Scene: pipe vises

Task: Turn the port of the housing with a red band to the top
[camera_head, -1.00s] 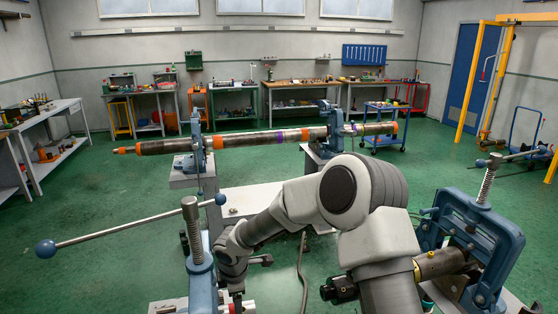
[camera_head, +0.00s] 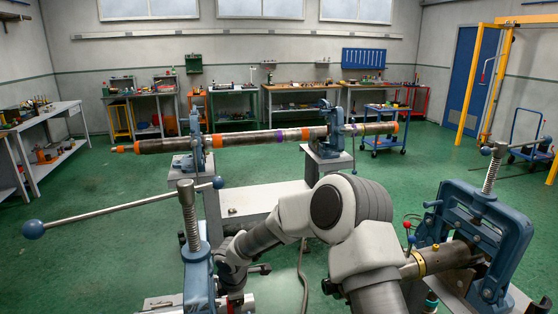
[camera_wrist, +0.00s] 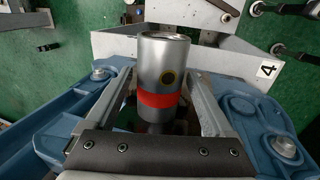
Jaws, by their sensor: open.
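The housing with a red band (camera_wrist: 160,100) is a short silver cylinder in the middle of the wrist view. My gripper (camera_wrist: 160,82) is open, with one finger on each side of the housing. Gaps show beside the housing; contact at its lower part cannot be told. A blue vise (camera_wrist: 40,145) lies on both sides below my fingers. In the head view my gripper is at the bottom edge, largely hidden by the near left vise (camera_head: 197,275).
The near left vise's long bar handle (camera_head: 120,208) extends left. Another blue vise (camera_head: 500,230) holds a pipe (camera_head: 440,260) at right. A long banded pipe (camera_head: 255,138) spans two vises behind. Green floor is open beyond.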

